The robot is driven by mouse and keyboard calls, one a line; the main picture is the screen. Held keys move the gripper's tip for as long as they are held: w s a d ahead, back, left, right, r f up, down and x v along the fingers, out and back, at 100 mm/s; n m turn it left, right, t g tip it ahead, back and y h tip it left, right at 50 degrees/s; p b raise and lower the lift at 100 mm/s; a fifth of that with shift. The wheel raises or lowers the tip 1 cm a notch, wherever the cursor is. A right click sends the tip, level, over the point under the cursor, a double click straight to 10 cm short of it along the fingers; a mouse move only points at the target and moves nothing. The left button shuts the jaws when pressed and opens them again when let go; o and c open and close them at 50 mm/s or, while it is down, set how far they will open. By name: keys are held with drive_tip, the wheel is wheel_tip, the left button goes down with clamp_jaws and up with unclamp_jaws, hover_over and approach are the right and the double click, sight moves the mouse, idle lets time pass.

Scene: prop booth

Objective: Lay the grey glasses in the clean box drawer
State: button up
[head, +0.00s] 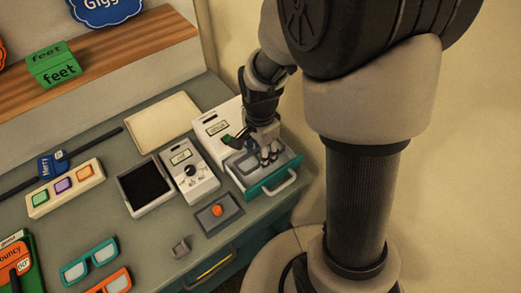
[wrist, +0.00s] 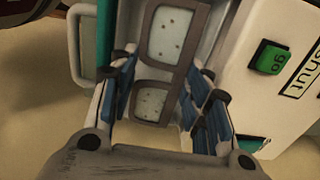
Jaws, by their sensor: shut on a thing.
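The grey glasses (wrist: 158,88) show between my fingers in the wrist view, with dark specks on both pale lenses. My gripper (wrist: 165,98) is shut on them. In the head view my gripper (head: 268,158) points down over the pulled-out drawer (head: 284,184), which has a teal front and a pale handle. The white clean box (head: 212,124) stands behind the drawer, with a label and a green button (wrist: 270,57).
Left of the drawer are a white unit with a dial (head: 190,172), a dark-topped tray (head: 147,187) and a plate with an orange button (head: 218,211). Teal glasses (head: 90,262) and orange glasses (head: 112,283) lie at the front left. A small grey block (head: 180,247) is nearby.

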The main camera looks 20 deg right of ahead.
drive_tip(key=shift+f, duration=0.15)
idle(0.8)
drive_tip(key=shift+f+b, duration=0.6)
drive_tip(key=shift+f, duration=0.2)
drive_tip(key=shift+f+b, duration=0.6)
drive_tip(key=shift+f, duration=0.4)
idle(1.7)
drive_tip(key=o, duration=1.1)
drive_tip(key=shift+c, duration=0.9)
drive_tip(key=shift+o, duration=0.8)
